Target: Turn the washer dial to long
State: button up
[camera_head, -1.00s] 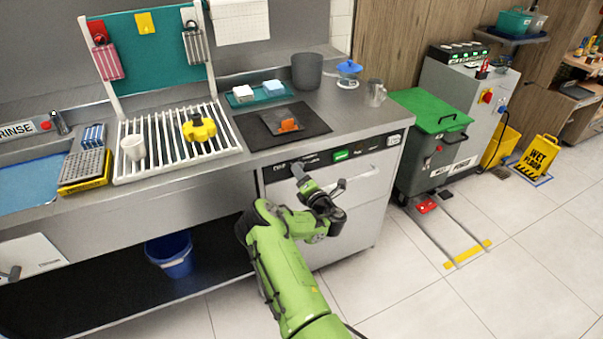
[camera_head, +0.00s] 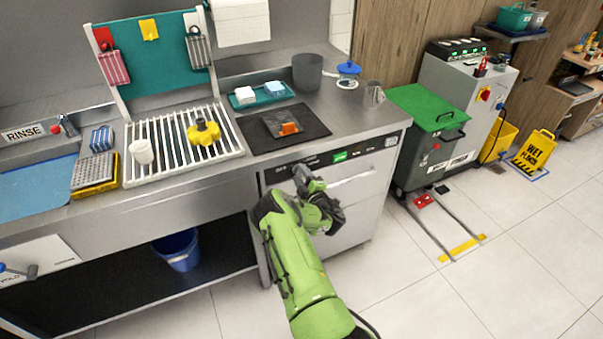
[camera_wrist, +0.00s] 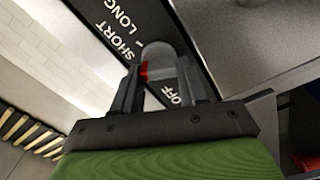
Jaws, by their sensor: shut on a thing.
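The washer (camera_head: 352,200) is built in under the counter, with a dark control strip across its top. In the wrist view the grey, rounded dial (camera_wrist: 157,52) sits between the fingers of my gripper (camera_wrist: 160,66), which is shut on it. A red mark shows at the dial's left side. The white labels LONG, SHORT and OFF stand on the black panel (camera_wrist: 98,18) around it; SHORT is left of the dial and OFF below it. The dial's exact setting is hard to read. In the head view my gripper (camera_head: 302,178) is at the strip's left end and hides the dial.
A black mat (camera_head: 262,142) with an orange item lies on the counter above the washer. A white rack (camera_head: 236,146) with a yellow piece stands left of it. A green-lidded bin (camera_head: 436,150) stands to the right. The floor in front is mostly clear.

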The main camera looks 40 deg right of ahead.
jog(key=shift+d+r+m+p, duration=0.1)
jog(key=shift+m+p, duration=0.95)
jog(key=shift+m, duration=1.45)
jog(key=shift+d+r+m+p, duration=0.1)
jog(key=shift+m+p, duration=0.9)
jog(key=shift+m, duration=1.5)
jog(key=o, duration=1.1)
jog(key=shift+c, duration=0.2)
jog(key=p+v, duration=1)
jog(key=v, duration=0.5)
jog(key=shift+s+a, duration=0.2)
jog(key=shift+s, duration=0.15)
